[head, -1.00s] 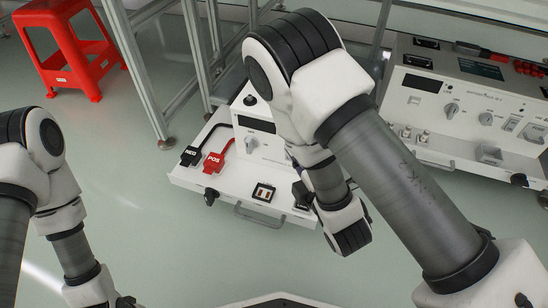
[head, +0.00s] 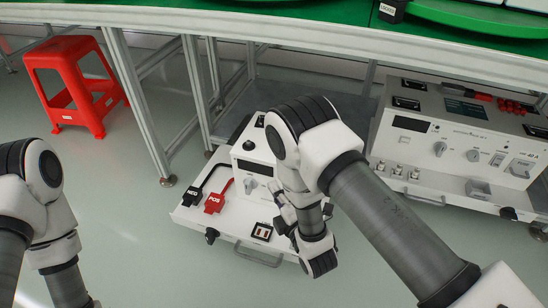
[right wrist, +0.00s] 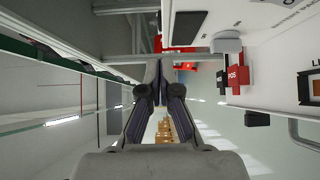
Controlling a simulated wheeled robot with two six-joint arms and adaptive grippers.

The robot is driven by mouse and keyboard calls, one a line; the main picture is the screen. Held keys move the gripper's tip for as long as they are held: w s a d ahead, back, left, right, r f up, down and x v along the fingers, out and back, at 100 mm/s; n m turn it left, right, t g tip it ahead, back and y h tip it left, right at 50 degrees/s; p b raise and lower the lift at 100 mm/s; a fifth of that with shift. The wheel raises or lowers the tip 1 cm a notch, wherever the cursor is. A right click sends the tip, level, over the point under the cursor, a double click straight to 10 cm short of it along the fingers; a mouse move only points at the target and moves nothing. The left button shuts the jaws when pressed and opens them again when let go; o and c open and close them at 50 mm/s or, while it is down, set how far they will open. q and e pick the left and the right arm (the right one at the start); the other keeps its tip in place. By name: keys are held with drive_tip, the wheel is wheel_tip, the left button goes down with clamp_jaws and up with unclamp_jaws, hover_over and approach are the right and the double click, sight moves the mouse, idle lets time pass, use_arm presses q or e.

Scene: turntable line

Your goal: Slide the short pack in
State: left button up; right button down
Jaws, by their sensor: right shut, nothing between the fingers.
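I cannot make out a short pack for certain. A black block with a pale label (head: 392,11) sits on the green bench top. A white unit (head: 250,160) on the floor has a low front tray (head: 226,233) with a black NEG plug (head: 190,194), a red POS plug (head: 217,198) and a small black-framed socket (head: 262,231). My right gripper is largely hidden by its own arm in the head view, over the tray's right part. In the right wrist view its fingers (right wrist: 158,64) are shut and empty, with the POS plug (right wrist: 237,75) to their right. My left gripper is out of view.
A larger white unit (head: 455,150) with knobs stands at right under the bench. A metal bench leg (head: 140,110) rises left of the tray. A red stool (head: 72,85) stands at far left. The floor (head: 130,240) between my left arm and the tray is clear.

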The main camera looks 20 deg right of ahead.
sight(269, 163)
drive_tip(key=w+b, duration=0.1)
drive_tip(key=w, duration=0.1)
drive_tip(key=w+b, duration=0.1)
drive_tip(key=w, duration=0.1)
drive_tip(key=w+d+f+b, duration=0.1)
drive_tip(key=w, duration=0.1)
drive_tip(key=shift+w, duration=0.1)
drive_tip(key=shift+w+d+r, duration=0.2)
drive_tip(key=shift+w+d, duration=0.05)
drive_tip(key=shift+w, duration=0.15)
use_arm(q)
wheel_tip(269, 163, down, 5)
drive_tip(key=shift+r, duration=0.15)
use_arm(e)
drive_tip(key=shift+w, duration=0.1)
